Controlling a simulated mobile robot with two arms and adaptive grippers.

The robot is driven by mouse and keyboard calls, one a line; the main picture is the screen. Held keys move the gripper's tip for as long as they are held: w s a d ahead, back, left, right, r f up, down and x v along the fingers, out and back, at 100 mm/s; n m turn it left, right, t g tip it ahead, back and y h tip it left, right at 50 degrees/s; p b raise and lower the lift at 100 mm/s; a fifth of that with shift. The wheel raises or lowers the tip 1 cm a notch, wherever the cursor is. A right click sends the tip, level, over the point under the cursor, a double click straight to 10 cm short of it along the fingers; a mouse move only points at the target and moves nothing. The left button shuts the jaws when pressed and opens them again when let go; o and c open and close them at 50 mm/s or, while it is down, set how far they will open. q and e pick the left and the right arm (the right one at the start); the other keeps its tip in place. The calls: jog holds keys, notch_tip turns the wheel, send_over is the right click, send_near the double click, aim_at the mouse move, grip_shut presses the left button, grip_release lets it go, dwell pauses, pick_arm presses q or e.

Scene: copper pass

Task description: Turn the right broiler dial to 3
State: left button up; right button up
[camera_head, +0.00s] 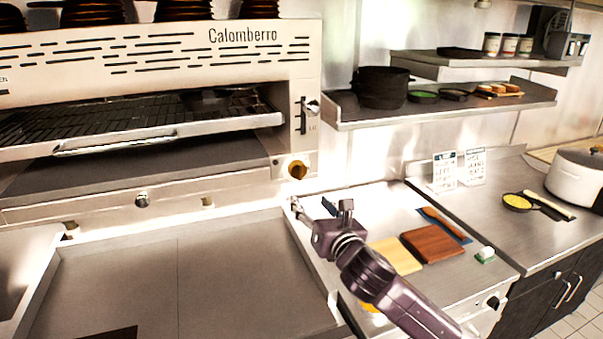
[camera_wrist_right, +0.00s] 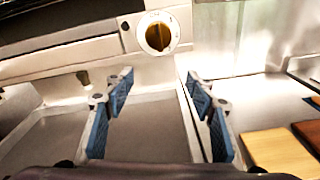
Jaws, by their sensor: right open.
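The right broiler dial (camera_head: 297,170) is a round brass-coloured knob on the lower right of the broiler front (camera_head: 240,172). In the right wrist view the dial (camera_wrist_right: 157,36) shows a dark bar across its face, close to upright; its markings are too small to read. My right gripper (camera_head: 318,206) is below and slightly right of the dial in the head view, apart from it. In the right wrist view its two blue-padded fingers (camera_wrist_right: 160,90) are spread and empty, with the dial beyond them. My left gripper is not in view.
A vertical lever (camera_head: 312,107) sits above the dial. Below the broiler is a flat metal griddle (camera_head: 200,270). To the right are cutting boards (camera_head: 433,245), a wall shelf (camera_head: 440,108) and a white pot (camera_head: 577,178). The space directly before the dial is clear.

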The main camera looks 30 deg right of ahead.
aim_at(301, 172)
jog(key=w+r+n+p, duration=0.1)
jog(key=w, duration=0.1)
jog(key=w+d+r+p, duration=0.1)
jog(key=w, duration=0.1)
jog(key=w+d+r+n+t, duration=0.1)
jog(key=w+r, duration=0.1)
jog(key=w, duration=0.1)
jog(key=shift+w+d+n+p, duration=0.1)
jog(key=shift+d+n+p, duration=0.1)
jog(key=shift+n+p, duration=0.15)
jog(key=shift+w+d+f, duration=0.1)
jog(key=shift+w+d, duration=0.05)
jog(key=shift+w, duration=0.55)
jog(key=shift+c, duration=0.5)
jog(key=c, duration=1)
